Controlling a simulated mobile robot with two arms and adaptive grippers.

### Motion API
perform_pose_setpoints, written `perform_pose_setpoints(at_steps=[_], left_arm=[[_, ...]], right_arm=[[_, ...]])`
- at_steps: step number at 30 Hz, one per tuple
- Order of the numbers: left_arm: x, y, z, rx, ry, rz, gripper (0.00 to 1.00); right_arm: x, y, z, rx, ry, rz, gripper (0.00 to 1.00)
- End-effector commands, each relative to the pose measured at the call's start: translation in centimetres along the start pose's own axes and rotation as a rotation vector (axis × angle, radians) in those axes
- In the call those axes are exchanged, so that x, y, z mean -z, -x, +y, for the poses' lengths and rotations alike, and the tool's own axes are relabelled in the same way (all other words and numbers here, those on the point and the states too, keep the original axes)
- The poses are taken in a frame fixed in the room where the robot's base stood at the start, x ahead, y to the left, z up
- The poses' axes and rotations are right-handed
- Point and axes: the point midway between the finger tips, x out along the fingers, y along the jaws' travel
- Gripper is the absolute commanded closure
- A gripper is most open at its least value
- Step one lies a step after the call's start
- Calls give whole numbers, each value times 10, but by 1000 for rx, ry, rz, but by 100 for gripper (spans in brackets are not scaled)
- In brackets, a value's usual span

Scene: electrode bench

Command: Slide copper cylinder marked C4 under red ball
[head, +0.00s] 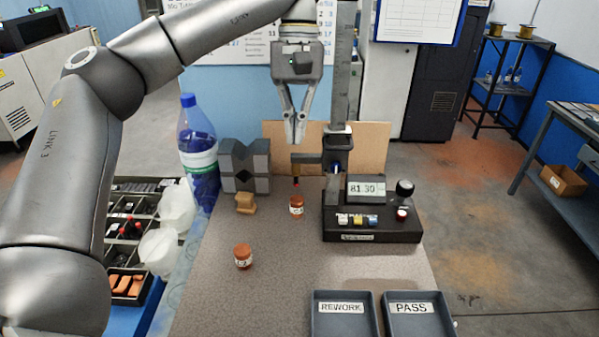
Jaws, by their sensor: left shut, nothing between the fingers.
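A copper cylinder (296,207) with a white label stands upright on the bench, in line below the small red ball (296,182) of the height gauge (336,150). I cannot tell whether it is directly under the ball or a little in front of it. A second copper cylinder (243,257) with a white label stands nearer, to the left. Both labels are too small to read, so I cannot tell which is C4. My left gripper (299,145) is shut and empty, pointing down above the gauge's arm. My right gripper is out of view.
The gauge base (372,228) with its 81.30 display stands right of the far cylinder. REWORK (344,331) and PASS (413,331) trays lie in front. A dark V-block (245,169), a wooden piece (245,204) and a blue bottle (199,150) stand left. The bench between the cylinders is clear.

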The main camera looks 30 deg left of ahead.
Motion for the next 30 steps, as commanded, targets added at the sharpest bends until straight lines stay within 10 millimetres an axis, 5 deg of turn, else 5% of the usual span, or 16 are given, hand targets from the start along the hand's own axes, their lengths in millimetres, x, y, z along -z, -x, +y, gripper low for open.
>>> perform_pose_setpoints(at_steps=[13, 21, 30], left_arm=[[56, 16, 1, 0, 3, -2, 100], [71, -50, 0, -1, -2, -6, 100], [85, -106, -1, 2, 1, -5, 100]], right_arm=[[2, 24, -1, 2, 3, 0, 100], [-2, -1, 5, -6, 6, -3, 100], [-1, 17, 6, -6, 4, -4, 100]])
